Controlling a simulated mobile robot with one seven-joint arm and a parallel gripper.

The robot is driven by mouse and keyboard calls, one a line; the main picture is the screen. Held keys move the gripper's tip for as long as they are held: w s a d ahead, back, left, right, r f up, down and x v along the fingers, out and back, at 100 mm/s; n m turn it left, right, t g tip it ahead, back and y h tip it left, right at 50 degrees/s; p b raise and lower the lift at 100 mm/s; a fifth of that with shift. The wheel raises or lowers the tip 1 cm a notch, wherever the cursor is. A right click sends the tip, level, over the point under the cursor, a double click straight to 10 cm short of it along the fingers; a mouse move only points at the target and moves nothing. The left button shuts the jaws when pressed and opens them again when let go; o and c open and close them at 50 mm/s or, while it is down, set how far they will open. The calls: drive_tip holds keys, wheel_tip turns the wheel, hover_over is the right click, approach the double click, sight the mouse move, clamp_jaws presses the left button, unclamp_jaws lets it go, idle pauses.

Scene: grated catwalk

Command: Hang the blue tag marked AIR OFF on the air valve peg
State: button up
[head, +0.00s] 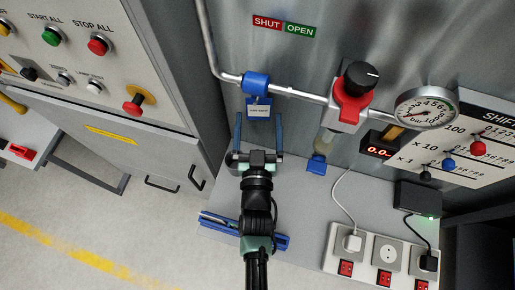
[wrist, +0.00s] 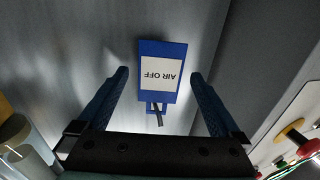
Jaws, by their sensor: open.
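The blue tag (head: 259,107) with a white label hangs just below a blue fitting (head: 256,84) on the air pipe. In the wrist view the tag (wrist: 162,92) reads AIR OFF, upside down in the picture. A small blue loop (wrist: 151,107) at its lower picture edge has a thin dark peg (wrist: 159,117) at it; the peg seems to pass through the loop. My gripper (head: 259,122) is open, one finger on each side of the tag. In the wrist view (wrist: 159,75) gaps show between both fingers and the tag.
A red regulator with black knob (head: 360,76) and a pressure gauge (head: 426,108) are right along the pipe. A blue rack (head: 222,222) lies on the grey bench below my arm. Sockets (head: 388,252) stand lower right. A button cabinet (head: 85,70) stands left.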

drive_tip(key=s+b, duration=0.2)
drive_tip(key=s, duration=0.9)
drive_tip(key=shift+a, duration=0.3)
